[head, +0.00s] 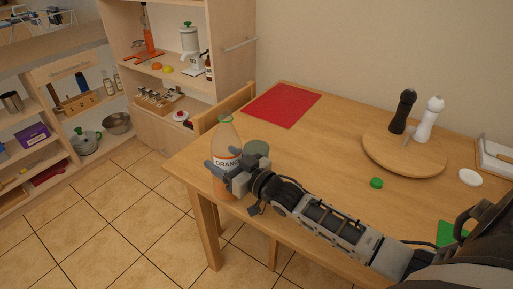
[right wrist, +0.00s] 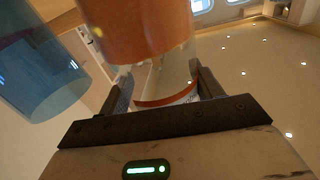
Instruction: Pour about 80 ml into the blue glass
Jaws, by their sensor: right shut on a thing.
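A clear bottle of orange juice (head: 227,132) with an "ORANGE" label is at the near left corner of the table. My right gripper (head: 222,172) is shut around its body, and the bottle looks about upright. In the right wrist view the bottle (right wrist: 140,28) is between the two fingers (right wrist: 160,90), with orange liquid inside. The blue glass (right wrist: 40,75) shows at the left of that view, beside the bottle. In the head view the glass (head: 257,147) is just behind my gripper, its lower part hidden. I cannot tell whether the bottle touches the table. My left gripper is not in view.
The wooden table (head: 320,140) carries a red placemat (head: 283,104), a round board (head: 405,152) with a black and a white mill, a green cap (head: 376,183) and a white lid (head: 470,177). A chair (head: 225,105) stands at the far left edge. The table's middle is clear.

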